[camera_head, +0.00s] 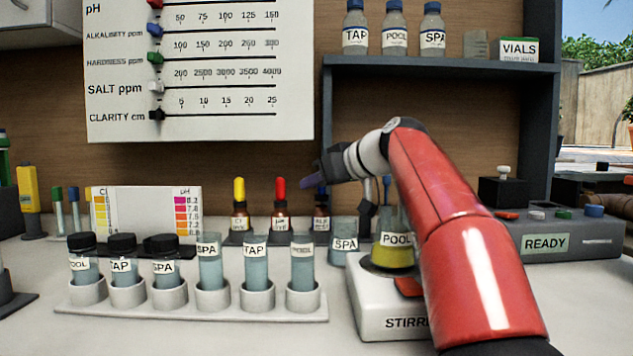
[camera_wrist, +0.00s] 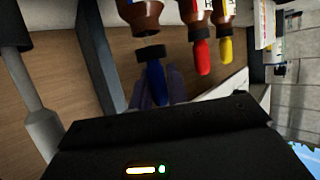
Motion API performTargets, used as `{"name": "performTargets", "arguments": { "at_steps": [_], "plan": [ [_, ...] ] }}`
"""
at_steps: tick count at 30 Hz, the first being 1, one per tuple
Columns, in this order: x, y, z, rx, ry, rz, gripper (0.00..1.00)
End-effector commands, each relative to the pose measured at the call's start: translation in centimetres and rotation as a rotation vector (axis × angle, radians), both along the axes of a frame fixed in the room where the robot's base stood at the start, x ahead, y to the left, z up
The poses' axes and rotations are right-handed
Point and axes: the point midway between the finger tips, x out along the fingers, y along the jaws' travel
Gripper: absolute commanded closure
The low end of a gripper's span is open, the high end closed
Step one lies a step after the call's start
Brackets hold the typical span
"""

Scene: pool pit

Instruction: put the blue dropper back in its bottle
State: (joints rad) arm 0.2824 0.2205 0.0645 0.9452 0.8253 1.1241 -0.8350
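The blue dropper (camera_wrist: 154,82) has a blue bulb and a black collar. My gripper (camera_wrist: 160,90) has its fingers on both sides of the bulb and appears closed on it. Its brown bottle (camera_wrist: 141,16) is just beyond the collar in the wrist view. A short gap shows between collar and bottle neck, with a thin pale stem in it; how deep the tip sits is hidden.
Bottles with a yellow dropper (camera_head: 239,190) and a red dropper (camera_head: 280,190) stand to the left. A vial rack (camera_head: 190,312) is in front. A SPA beaker (camera_head: 344,243) and a stirrer (camera_head: 376,322) carrying a POOL beaker (camera_head: 394,257) are close on the right. A shelf (camera_head: 440,66) is above.

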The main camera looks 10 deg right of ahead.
Motion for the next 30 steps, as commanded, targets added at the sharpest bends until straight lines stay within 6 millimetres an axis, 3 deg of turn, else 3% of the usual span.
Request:
{"name": "performTargets", "arguments": {
  "at_steps": [28,30],
  "plan": [
    [0.08,0.02,-0.95,0.001,0.003,0.001,0.88],
    [0.12,0.03,-0.93,0.001,0.004,0.001,0.74]
  ]
}}
